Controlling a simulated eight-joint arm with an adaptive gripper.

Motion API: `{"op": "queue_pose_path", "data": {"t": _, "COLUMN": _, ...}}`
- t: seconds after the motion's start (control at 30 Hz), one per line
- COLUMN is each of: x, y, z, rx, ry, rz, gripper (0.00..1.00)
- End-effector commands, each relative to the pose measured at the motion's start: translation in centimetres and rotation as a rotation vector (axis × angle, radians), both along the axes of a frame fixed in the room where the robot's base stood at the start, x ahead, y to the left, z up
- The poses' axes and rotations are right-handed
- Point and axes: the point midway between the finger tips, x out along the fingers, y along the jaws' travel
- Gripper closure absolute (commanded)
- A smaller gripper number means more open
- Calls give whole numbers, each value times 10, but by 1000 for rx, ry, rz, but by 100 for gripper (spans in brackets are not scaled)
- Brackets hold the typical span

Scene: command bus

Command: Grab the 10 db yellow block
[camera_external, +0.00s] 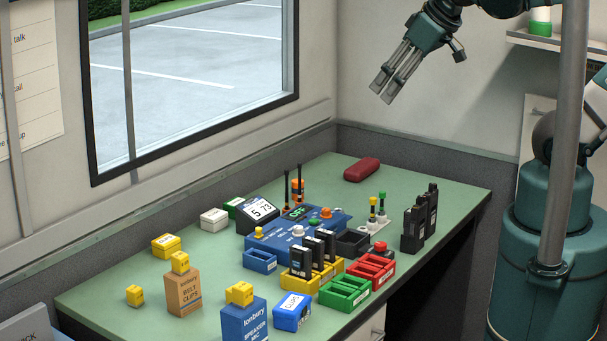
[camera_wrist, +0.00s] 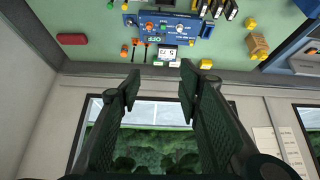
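Several small yellow blocks show in the external view. One yellow block (camera_external: 134,295) lies on the green table at the front left. Another yellow block (camera_external: 180,262) sits on top of a brown belt clips box (camera_external: 183,293). More yellow (camera_external: 240,293) sits on the blue speaker mic box (camera_external: 244,322). A larger yellow box with a white label (camera_external: 166,246) stands near the window. I cannot read which is 10 dB. My gripper (camera_external: 384,92) is open and empty, high above the back of the table; its spread fingers also show in the wrist view (camera_wrist: 158,86).
A blue console (camera_external: 290,252) fills the table's middle, with yellow, green and red trays in front. Black radios (camera_external: 419,222) stand at the right, and a red case (camera_external: 362,169) lies at the back. A grey pole (camera_external: 567,130) rises at the right. The left table edge is fairly clear.

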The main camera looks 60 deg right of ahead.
Motion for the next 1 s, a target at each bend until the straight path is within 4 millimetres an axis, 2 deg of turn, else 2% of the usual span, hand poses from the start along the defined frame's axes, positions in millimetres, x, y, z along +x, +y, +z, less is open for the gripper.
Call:
{"op": "queue_pose_path", "data": {"t": 0.57, "x": 55, "y": 55, "z": -26, "rx": -96, "ry": 111, "rz": 256, "gripper": 65}}
{"op": "queue_pose_path", "data": {"t": 1.0, "x": 96, "y": 108, "z": -60, "rx": -171, "ry": 194, "rz": 470, "gripper": 65}}
